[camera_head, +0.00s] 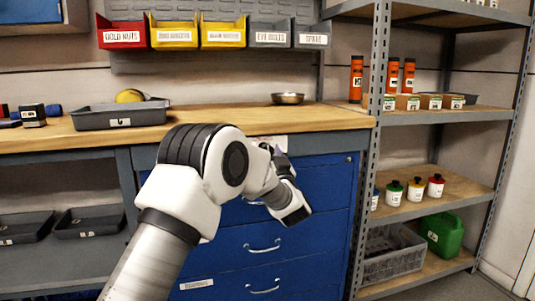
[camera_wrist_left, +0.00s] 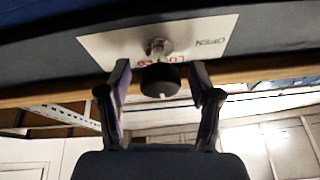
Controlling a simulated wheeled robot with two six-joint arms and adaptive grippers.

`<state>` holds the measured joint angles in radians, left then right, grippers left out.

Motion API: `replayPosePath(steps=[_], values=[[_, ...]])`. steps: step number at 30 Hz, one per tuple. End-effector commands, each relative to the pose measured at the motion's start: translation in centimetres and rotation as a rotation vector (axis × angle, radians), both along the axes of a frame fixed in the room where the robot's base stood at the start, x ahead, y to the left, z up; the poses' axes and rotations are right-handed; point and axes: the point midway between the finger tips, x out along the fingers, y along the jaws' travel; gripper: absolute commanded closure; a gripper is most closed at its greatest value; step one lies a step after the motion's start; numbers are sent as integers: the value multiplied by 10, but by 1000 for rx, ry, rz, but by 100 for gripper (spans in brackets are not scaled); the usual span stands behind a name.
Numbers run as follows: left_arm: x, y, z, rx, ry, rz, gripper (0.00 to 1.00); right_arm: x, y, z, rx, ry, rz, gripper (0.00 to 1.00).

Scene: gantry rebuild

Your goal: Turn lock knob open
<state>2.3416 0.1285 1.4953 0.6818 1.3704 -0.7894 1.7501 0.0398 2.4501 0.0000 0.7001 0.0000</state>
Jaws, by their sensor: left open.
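The lock knob (camera_wrist_left: 160,80) is a small black cylinder on a metal stem. It stands out from a white plate (camera_wrist_left: 110,46) with a green OPEN and partly hidden red lettering in the left wrist view. My left gripper (camera_wrist_left: 160,78) is open, with one finger on each side of the knob and a visible gap on both sides. In the head view my left gripper (camera_head: 281,153) is at the bench's front edge, by the white plate (camera_head: 267,142). The knob is hidden there. My right gripper is not in view.
The wooden bench top (camera_head: 220,115) lies above blue drawers (camera_head: 262,240) with metal handles. A grey tray (camera_head: 120,114) and a metal bowl (camera_head: 288,98) are on the bench. A metal shelf rack (camera_head: 376,100) stands close to the right of the drawers.

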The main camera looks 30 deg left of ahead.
Motion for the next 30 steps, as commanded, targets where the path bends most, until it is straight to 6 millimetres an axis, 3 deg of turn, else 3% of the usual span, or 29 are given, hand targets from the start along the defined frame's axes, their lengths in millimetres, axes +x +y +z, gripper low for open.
replayPosePath(steps=[1,6,20,30], values=[[0,0,0,0,0,0,36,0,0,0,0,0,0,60],[0,0,0,0,0,-1,97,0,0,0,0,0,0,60],[0,-1,1,-31,-37,-2,97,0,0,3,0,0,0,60],[0,-1,2,-172,-202,-1,97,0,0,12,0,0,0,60]])
